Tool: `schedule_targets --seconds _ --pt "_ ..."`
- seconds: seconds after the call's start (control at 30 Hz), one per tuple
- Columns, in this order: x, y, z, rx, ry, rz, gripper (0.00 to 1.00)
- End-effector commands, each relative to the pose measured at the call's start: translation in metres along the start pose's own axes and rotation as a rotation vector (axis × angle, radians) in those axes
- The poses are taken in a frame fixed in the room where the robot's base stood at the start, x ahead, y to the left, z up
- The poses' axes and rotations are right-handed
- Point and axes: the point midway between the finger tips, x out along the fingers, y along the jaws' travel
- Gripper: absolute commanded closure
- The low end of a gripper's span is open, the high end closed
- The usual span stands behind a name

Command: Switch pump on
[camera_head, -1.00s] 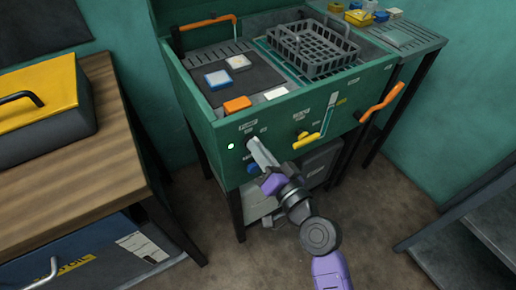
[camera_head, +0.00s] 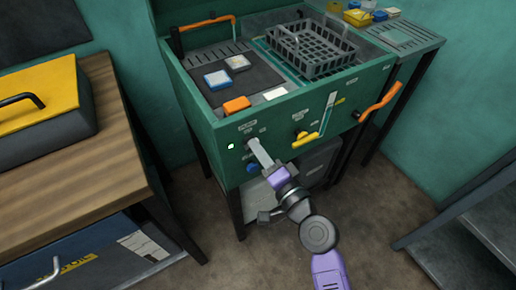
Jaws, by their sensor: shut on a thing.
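The green parts-washer cabinet (camera_head: 205,122) stands in the middle with a control panel on its front. My gripper (camera_head: 252,145) reaches the left part of this panel and is shut on the pump knob, which its fingers almost wholly hide. A small indicator light (camera_head: 231,146) glows whitish just left of the gripper. A small label (camera_head: 247,125) sits above, too small to read surely. The knob's exact angle cannot be told.
A yellow lever (camera_head: 306,140) and an orange handle (camera_head: 379,101) stick out to the right. A blue knob (camera_head: 253,168) is below my gripper. A grey basket (camera_head: 312,50) sits in the cabinet's top. A wooden bench (camera_head: 110,150) stands close on the left.

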Motion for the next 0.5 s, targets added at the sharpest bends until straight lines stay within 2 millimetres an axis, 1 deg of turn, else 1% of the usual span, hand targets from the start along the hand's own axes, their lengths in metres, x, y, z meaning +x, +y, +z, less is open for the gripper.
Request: schedule_targets --seconds 0.3,0.33,0.4,0.43,0.5 --pt "-0.0008 0.0016 -0.0006 0.005 0.002 0.002 1.00" --pt "-0.0008 0.0016 -0.0006 0.005 0.002 0.002 0.87" --pt "-0.0007 0.0016 -0.0006 0.004 0.002 0.002 0.73" --pt "-0.0007 0.0015 -0.0006 0.004 0.001 0.002 0.69" --pt "-0.0005 0.0012 -0.0005 0.003 0.001 0.002 0.69"
